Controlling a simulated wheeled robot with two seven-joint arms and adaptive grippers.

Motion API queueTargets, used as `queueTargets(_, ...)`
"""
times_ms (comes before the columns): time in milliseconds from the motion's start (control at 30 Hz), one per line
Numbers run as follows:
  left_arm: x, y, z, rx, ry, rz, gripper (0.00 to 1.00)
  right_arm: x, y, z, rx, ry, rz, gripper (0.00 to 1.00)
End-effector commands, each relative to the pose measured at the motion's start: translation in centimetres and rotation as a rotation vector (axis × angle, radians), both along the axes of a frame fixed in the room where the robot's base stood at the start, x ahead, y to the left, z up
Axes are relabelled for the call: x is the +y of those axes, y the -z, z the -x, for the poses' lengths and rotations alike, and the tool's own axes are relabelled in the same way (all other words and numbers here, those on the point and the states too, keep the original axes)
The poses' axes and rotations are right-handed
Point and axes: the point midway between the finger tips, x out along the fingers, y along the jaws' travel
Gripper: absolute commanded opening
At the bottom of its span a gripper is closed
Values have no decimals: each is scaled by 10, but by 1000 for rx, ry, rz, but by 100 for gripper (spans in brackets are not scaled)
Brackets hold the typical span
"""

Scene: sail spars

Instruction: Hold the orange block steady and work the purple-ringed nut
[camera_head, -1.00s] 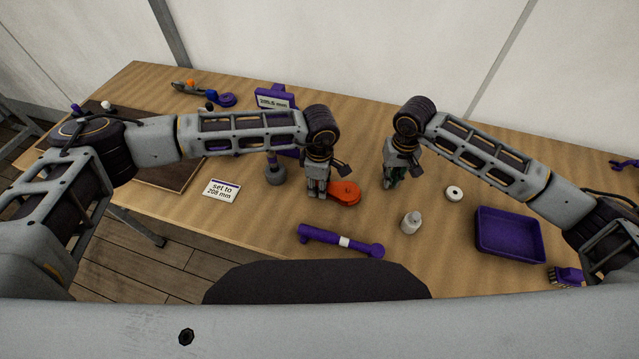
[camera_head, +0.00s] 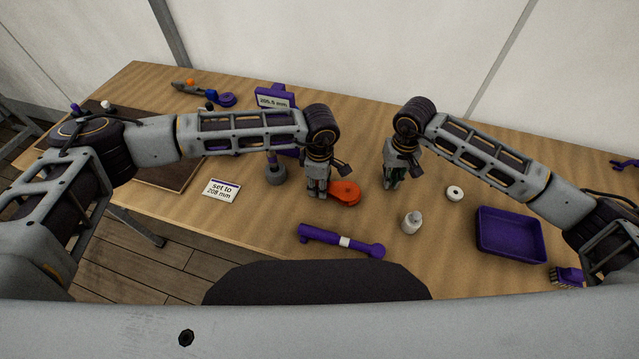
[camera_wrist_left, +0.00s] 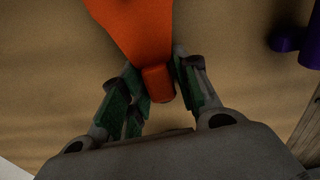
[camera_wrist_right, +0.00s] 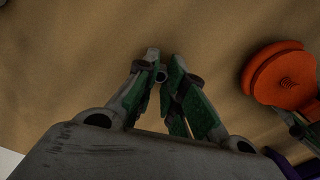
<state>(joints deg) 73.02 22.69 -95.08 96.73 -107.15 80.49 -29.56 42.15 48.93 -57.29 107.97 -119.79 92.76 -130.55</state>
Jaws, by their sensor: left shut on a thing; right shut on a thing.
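The orange block (camera_head: 345,192) lies on the table with a rounded end toward the right. My left gripper (camera_head: 318,190) is at its left end. In the left wrist view, its green-padded fingers (camera_wrist_left: 158,85) are shut on the narrow end of the orange block (camera_wrist_left: 140,25). My right gripper (camera_head: 391,182) is to the right of the block and apart from it. In the right wrist view, its fingertips (camera_wrist_right: 160,72) are close together around a small grey thing that I cannot clearly identify. I cannot make out the purple-ringed nut.
A purple stand with a readout (camera_head: 276,98) is behind my left gripper. A card reading "set to 208 mm" (camera_head: 221,189) lies left.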

Motion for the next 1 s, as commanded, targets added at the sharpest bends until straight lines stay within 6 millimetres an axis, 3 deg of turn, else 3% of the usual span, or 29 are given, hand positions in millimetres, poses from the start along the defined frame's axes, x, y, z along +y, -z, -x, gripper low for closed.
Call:
queueTargets(200, 1, 2, 1, 2, 1, -3, 0, 0, 0, 0, 0, 0, 0, 0)
queueTargets(233, 1, 2, 1, 2, 1, -3, 35, 0, 0, 0, 0, 0, 0, 0)
queueTargets(400, 0, 1, 1, 1, 1, -2, 56, 0, 0, 0, 0, 0, 0, 0)
queueTargets(767, 0, 0, 0, 1, 0, -1, 56, 0, 0, 0, 0, 0, 0, 0)
queueTargets(1000, 0, -12, 0, 0, 0, -1, 56, 0, 0, 0, 0, 0, 0, 0)
